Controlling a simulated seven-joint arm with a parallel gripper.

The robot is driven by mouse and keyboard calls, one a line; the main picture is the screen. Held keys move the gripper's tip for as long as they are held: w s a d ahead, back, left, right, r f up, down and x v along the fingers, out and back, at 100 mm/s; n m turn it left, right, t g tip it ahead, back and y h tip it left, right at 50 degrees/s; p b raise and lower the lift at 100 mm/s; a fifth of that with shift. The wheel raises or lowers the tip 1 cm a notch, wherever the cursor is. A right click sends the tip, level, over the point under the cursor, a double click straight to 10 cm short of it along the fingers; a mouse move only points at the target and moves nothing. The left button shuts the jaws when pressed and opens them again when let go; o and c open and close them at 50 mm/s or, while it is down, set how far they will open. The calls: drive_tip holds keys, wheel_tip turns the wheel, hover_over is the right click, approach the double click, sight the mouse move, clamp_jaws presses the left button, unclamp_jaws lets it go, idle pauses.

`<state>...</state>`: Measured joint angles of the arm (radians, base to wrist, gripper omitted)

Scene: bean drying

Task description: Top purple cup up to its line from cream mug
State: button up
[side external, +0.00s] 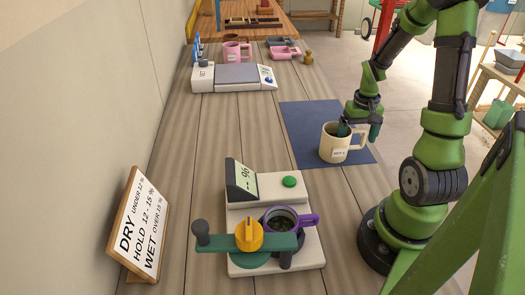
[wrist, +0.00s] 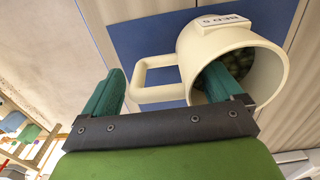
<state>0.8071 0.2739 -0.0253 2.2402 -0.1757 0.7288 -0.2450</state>
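The cream mug (side external: 335,150) stands upright on the blue mat, with its handle to the right and a label on its side. In the wrist view the mug (wrist: 188,62) shows dark beans inside. My gripper (side external: 360,128) is at the mug's rim. In the wrist view my gripper's fingers (wrist: 168,88) are well apart, one inside the mug and one outside beyond the handle. The purple cup (side external: 306,220) sits in the white meter (side external: 305,255) with dark beans in it. Its line cannot be made out.
A green lever (side external: 222,243) with a yellow knob (side external: 248,235) lies across the meter's front, beside the cup. The meter has a display (side external: 241,180) and green button (side external: 289,181). A wooden sign (side external: 138,225) stands left. A scale (side external: 235,76) and pink cups (side external: 283,50) are farther back.

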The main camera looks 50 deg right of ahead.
wheel_tip(320, 180, up, 16)
drive_tip(key=f, duration=0.1)
drive_tip(key=w+a+r+n+t+y, duration=0.1)
drive_tip(key=a+r+n+t, duration=0.1)
drive_tip(key=a, duration=1.1)
drive_tip(key=w+a+r+n+t+y, duration=0.1)
drive_tip(key=a+r+n+t, duration=0.2)
drive_tip(key=a, duration=1)
drive_tip(key=shift+w+a+r+t, duration=0.15)
drive_tip(key=shift+a+t, duration=0.15)
drive_tip(key=shift+t, duration=0.8)
drive_tip(key=shift+o, duration=0.3)
